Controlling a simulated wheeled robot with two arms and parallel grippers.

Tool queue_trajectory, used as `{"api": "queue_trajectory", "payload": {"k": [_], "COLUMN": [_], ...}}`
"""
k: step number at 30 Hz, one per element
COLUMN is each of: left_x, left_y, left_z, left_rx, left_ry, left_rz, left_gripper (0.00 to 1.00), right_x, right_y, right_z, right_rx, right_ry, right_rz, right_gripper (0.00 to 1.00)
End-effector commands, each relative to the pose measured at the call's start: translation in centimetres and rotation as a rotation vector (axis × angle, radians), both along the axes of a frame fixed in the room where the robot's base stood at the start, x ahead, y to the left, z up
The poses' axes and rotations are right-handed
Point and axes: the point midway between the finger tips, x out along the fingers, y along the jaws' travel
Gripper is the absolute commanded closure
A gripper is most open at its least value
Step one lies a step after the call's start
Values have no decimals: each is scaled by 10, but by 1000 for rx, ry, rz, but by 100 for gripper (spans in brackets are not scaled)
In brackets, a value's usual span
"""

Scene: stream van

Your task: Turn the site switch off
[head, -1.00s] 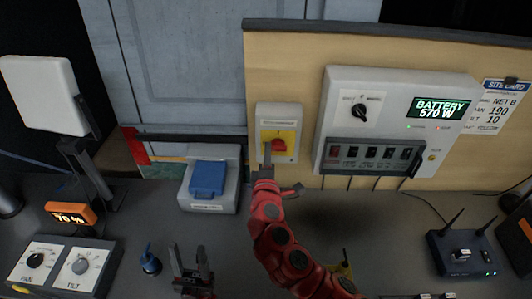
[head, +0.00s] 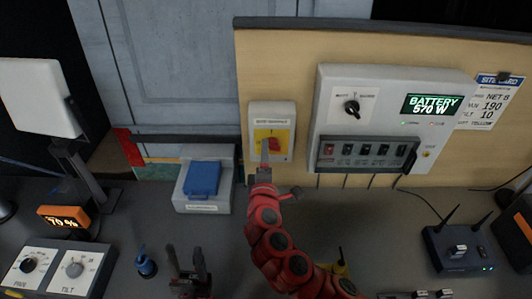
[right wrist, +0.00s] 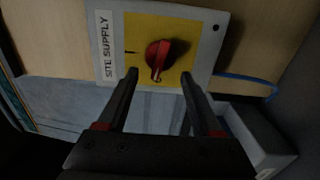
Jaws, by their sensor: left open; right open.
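The site switch is a red rotary knob (head: 273,145) on a yellow plate in a pale box on the wooden panel. In the right wrist view the knob (right wrist: 160,58) sits beside the words "SITE SUPPLY", its pale-tipped end toward the bottom of the picture and a dark mark to its left. My right gripper (right wrist: 160,76) is open, its fingertips either side of the knob's lower end; contact cannot be told. In the head view my right gripper (head: 265,152) partly covers the plate. My left gripper (head: 187,256) is open and empty low over the desk.
A battery panel (head: 335,105) reading 570 W, with a row of switches, hangs right of the site switch. A grey box with a blue lid (head: 202,179) stands to its left. PAN and TILT knobs (head: 74,266) are at left, a router (head: 459,249) at right.

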Motion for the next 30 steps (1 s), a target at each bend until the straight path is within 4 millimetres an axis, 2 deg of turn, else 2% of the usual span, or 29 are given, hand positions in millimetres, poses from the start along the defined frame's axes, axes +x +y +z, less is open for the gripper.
{"api": "queue_trajectory", "payload": {"k": [15, 17, 21, 30], "left_x": [0, 0, 0, 0], "left_y": [0, 0, 0, 0], "left_z": [-34, -17, -2, 7], "left_rx": [0, 0, 0, 0], "left_ry": [0, 1, 0, 0], "left_rz": [0, 0, 0, 0], "left_gripper": [50, 50, 50, 50], "right_x": [-102, -116, -139, -157], "right_y": [-1, -1, -1, -4], "right_z": [-3, 3, 3, 0], "right_rx": [2, -2, -1, 1], "right_ry": [-2, 7, 7, 2], "right_rz": [5, 3, 3, -4], "right_gripper": [33, 33, 33, 33]}}
